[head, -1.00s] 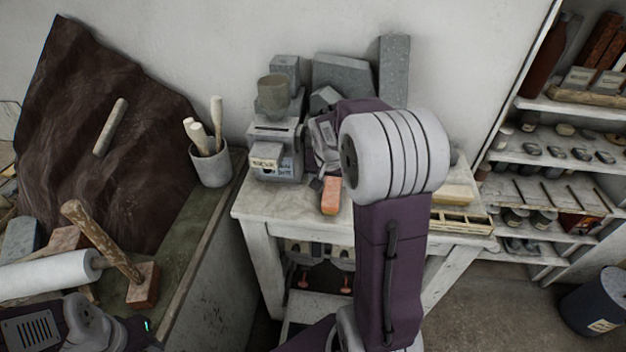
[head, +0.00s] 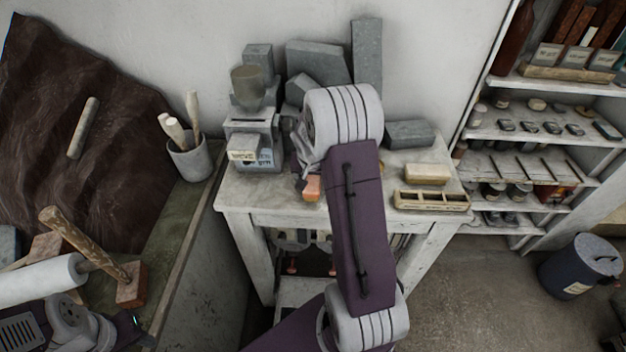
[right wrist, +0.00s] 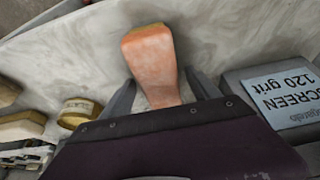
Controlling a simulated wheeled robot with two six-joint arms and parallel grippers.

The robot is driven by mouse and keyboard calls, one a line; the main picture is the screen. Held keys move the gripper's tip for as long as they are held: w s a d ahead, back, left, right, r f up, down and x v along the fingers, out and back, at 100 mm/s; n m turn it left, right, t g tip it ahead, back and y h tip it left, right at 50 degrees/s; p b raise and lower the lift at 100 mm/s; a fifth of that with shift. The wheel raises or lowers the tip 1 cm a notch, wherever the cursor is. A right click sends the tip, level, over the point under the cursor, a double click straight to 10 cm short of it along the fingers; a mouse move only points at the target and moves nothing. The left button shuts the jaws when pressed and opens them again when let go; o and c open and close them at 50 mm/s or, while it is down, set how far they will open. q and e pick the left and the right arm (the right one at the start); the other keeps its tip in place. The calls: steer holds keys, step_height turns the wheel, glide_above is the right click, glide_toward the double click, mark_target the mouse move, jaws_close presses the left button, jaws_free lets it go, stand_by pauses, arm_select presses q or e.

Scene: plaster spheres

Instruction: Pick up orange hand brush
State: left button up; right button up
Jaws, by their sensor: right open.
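The orange hand brush (head: 312,188) lies on the pale worktable (head: 235,197), near its front edge, partly hidden by my right arm in the head view. In the right wrist view the brush's orange end (right wrist: 150,62) points away from me, and its nearer part is hidden behind my wrist. My right gripper (right wrist: 163,92) is open, with one finger on each side of the brush. I cannot tell whether either finger touches it. My left arm shows at the lower left of the head view, but its gripper is not in view.
A grey block (head: 409,134), a tan block (head: 427,173) and a divided wooden tray (head: 432,201) lie to the right. Stone slabs (head: 318,62) stand behind. A mallet (head: 85,245) is on the left bench.

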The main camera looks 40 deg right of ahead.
steer(key=shift+r, duration=0.1)
jaws_close()
step_height(320, 180, up, 4)
steer(key=shift+d+r, duration=0.1)
steer(key=shift+r, duration=0.1)
steer(key=s+d+r+b, duration=0.1)
steer(key=s+d+r, duration=0.5)
steer(key=d, duration=0.4)
steer(key=shift+r, duration=0.3)
steer(key=c, duration=0.6)
jaws_free()
steer(key=shift+w, duration=0.1)
steer(key=shift+c, duration=0.2)
steer(key=c, duration=0.6)
